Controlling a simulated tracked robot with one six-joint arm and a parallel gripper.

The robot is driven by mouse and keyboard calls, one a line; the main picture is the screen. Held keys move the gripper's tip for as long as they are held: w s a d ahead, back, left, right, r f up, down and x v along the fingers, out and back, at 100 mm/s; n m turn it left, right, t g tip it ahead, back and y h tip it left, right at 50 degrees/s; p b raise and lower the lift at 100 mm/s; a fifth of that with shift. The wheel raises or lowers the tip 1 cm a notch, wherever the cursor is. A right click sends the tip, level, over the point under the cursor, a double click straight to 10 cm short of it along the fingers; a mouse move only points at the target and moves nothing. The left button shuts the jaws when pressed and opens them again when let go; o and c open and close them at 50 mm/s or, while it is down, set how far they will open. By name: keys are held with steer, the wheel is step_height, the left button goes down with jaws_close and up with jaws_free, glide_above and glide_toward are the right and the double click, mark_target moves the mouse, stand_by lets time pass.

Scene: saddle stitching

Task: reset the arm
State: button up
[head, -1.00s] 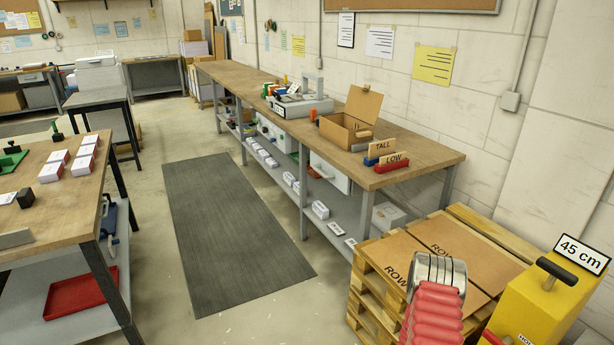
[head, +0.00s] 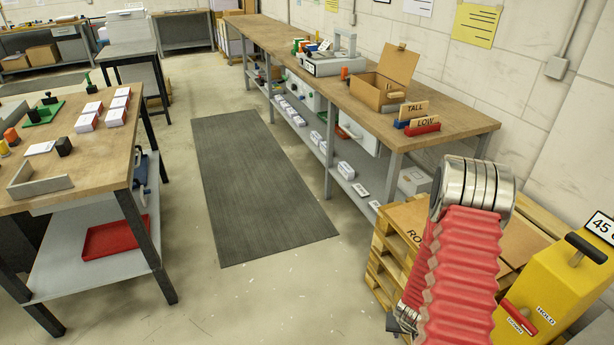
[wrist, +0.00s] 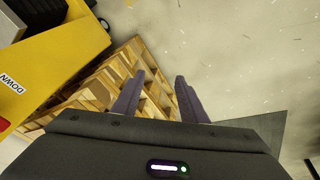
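My arm, with a red ribbed sleeve and a metal joint, rises at the lower right of the head view. In the wrist view my gripper (wrist: 158,98) has its two dark fingers apart, with nothing between them. Beyond the fingers are the wooden pallet (wrist: 95,85) and the concrete floor (wrist: 220,50). In the head view the gripper is mostly hidden behind the arm; only a small dark part shows at the bottom beside the sleeve.
A yellow machine (head: 550,295) with a lever stands right of my arm, close to it. The pallet (head: 385,265) with brown boards is just behind the arm. A long workbench (head: 450,115) runs along the wall. A table (head: 100,165) stands left. The floor mat (head: 260,190) is clear.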

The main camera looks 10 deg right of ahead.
steer(key=a+r+g+y, duration=0.1)
steer(key=a+r+y, duration=0.1)
steer(key=a+r, duration=0.65)
steer(key=a+r+y, duration=0.1)
steer(key=a+r, duration=0.4)
steer(key=r, duration=0.6)
steer(key=s+a+r+n+t, duration=0.1)
steer(key=a+r, duration=0.3)
steer(key=r, duration=0.5)
steer(key=s+a+r+n+t, duration=0.2)
steer(key=s+a+r, duration=0.2)
steer(key=r, duration=0.6)
steer(key=s+a+r+n+t, duration=0.1)
steer(key=s+a+r+n, duration=0.1)
steer(key=a+r, duration=0.3)
step_height(320, 180, up, 4)
steer(key=shift+s+r+t, duration=0.25)
steer(key=shift+s+t, duration=0.05)
steer(key=shift+s, duration=0.35)
steer(key=shift+c, duration=1)
